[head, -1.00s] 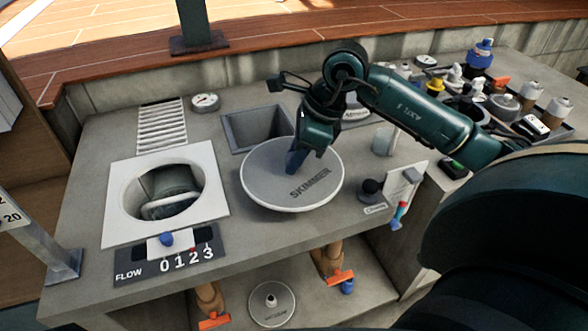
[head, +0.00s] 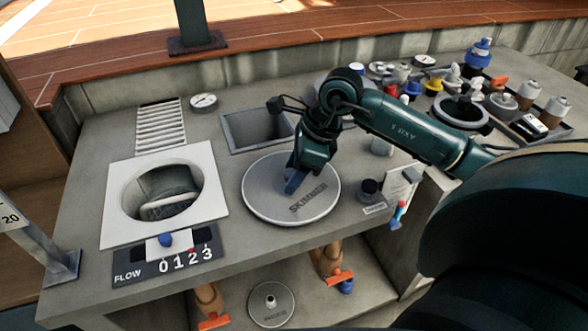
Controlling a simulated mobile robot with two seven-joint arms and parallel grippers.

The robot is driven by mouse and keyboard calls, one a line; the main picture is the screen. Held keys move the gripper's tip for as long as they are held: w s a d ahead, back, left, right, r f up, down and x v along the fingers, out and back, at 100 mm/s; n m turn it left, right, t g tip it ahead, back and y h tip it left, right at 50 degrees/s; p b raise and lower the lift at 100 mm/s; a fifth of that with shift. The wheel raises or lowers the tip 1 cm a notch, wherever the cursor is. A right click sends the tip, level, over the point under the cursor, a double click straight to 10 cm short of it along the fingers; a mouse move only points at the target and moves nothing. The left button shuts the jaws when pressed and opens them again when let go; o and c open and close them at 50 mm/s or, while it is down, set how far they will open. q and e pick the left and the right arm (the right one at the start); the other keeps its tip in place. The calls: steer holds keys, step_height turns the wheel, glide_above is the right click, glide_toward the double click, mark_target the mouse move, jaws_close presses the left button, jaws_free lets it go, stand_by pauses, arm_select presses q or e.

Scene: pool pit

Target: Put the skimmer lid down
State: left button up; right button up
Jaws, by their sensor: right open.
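The skimmer lid (head: 265,205) is a round grey disc with a pale rim and the word SKIMMER on it. It appears to lie flat on the grey counter (head: 220,265), in front of a square recess. My right gripper (head: 294,187) is over the middle of the lid, fingers pointing down. It is open; its fingers hide part of the lid's centre, so I cannot tell if they still touch it. The skimmer opening (head: 165,193), in a white square frame (head: 118,225), is uncovered at the left. My left gripper is not in view.
A square recess (head: 258,130) is behind the lid. A FLOW 0123 panel (head: 165,258) is at the front left. A dark knob (head: 370,190) and a white plate stand just right of the lid. Several bottles and fittings crowd the back right.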

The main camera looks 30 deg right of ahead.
steer(key=v, duration=1.2)
steer(key=shift+r, duration=0.15)
steer(key=shift+a, duration=0.1)
